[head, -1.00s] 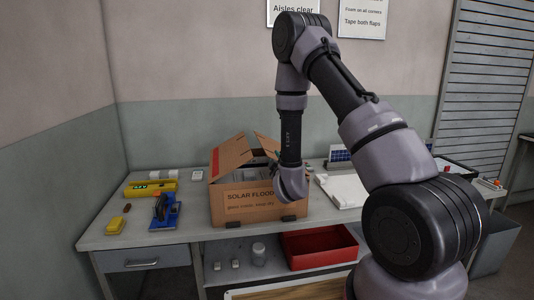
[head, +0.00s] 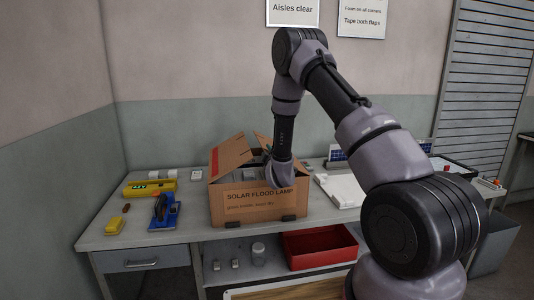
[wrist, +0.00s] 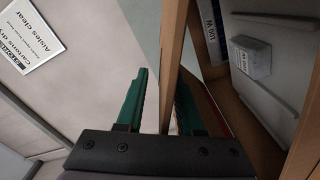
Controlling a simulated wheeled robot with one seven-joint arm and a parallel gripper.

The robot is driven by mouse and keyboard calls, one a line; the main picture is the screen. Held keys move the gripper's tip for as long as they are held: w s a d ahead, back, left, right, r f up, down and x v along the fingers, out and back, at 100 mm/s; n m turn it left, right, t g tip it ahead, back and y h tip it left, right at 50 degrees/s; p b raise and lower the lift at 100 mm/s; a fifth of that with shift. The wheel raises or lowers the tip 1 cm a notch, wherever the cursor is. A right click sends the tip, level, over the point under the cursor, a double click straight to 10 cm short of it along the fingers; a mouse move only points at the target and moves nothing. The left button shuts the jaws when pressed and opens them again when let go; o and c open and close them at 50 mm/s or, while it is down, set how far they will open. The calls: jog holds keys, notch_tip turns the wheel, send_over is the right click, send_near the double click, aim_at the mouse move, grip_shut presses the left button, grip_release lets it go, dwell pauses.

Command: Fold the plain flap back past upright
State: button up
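The cardboard box (head: 258,208), marked SOLAR FLOOD LAMP, stands open on the bench. Its left flap (head: 231,153) has a red stripe and leans inward. The plain flap (wrist: 173,60) shows edge-on in the wrist view; in the head view it is largely hidden behind my arm. My gripper (wrist: 160,88) has green fingers, open, one on each side of this flap. The flap is nearer the right finger, with a clear gap to the left one. I cannot tell whether the right finger touches it. A pale labelled lamp box (wrist: 250,57) shows inside the box.
A blue tool (head: 164,213), a yellow level (head: 150,188) and a yellow block (head: 115,226) lie left of the box. A white panel (head: 343,190) lies to its right. A red bin (head: 318,248) sits on the lower shelf. The wall is behind.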

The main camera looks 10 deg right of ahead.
grip_shut()
dwell(1.4)
